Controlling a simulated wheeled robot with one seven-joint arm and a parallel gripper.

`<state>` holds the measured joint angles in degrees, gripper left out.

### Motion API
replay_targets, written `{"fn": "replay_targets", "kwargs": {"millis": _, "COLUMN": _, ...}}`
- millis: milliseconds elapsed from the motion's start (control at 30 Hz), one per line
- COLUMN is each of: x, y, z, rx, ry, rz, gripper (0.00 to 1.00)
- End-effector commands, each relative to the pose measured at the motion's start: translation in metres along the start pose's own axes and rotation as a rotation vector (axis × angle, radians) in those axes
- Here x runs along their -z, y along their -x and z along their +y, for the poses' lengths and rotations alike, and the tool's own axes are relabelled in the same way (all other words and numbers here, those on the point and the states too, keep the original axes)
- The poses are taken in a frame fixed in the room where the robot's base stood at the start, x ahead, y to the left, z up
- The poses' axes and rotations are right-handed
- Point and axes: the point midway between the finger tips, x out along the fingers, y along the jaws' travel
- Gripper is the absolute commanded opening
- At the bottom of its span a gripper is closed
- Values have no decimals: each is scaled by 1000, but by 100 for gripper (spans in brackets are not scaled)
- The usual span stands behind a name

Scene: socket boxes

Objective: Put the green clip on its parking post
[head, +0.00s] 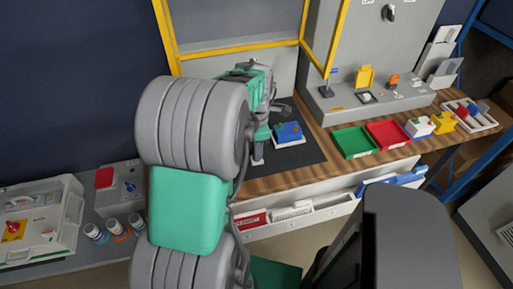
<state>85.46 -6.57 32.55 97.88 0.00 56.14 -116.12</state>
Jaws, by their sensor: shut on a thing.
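My gripper (259,152) is low over the dark mat (305,153) on the wooden bench, left of a blue box (288,132). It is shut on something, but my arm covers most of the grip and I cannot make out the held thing. The blue box has small red and green parts on top. I cannot tell whether one of them is the green clip. I cannot pick out the parking post either.
A green tray (355,142) and a red tray (388,134) lie to the right, then a white box (419,127) and a yellow block (442,122). A grey console (330,108) stands behind. A yellow frame (240,47) rises at the back. The mat's front right is clear.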

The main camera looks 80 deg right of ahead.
Motion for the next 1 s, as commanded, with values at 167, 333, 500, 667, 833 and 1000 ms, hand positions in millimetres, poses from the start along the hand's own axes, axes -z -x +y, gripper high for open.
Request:
{"fn": "replay_targets", "kwargs": {"millis": 167, "x": 0, "y": -4, "z": 0, "rx": 0, "ry": 0, "rz": 0, "gripper": 0}}
{"fn": "replay_targets", "kwargs": {"millis": 333, "x": 0, "y": -5, "z": 0, "rx": -1, "ry": 0, "rz": 0, "gripper": 0}}
{"fn": "replay_targets", "kwargs": {"millis": 500, "x": 0, "y": -5, "z": 0, "rx": -1, "ry": 0, "rz": 0, "gripper": 32}}
{"fn": "replay_targets", "kwargs": {"millis": 667, "x": 0, "y": -5, "z": 0, "rx": 0, "ry": 0, "rz": 0, "gripper": 46}}
{"fn": "replay_targets", "kwargs": {"millis": 833, "x": 0, "y": -5, "z": 0, "rx": 0, "ry": 0, "rz": 0, "gripper": 49}}
{"fn": "replay_targets", "kwargs": {"millis": 1000, "x": 0, "y": -2, "z": 0, "rx": -1, "ry": 0, "rz": 0, "gripper": 49}}
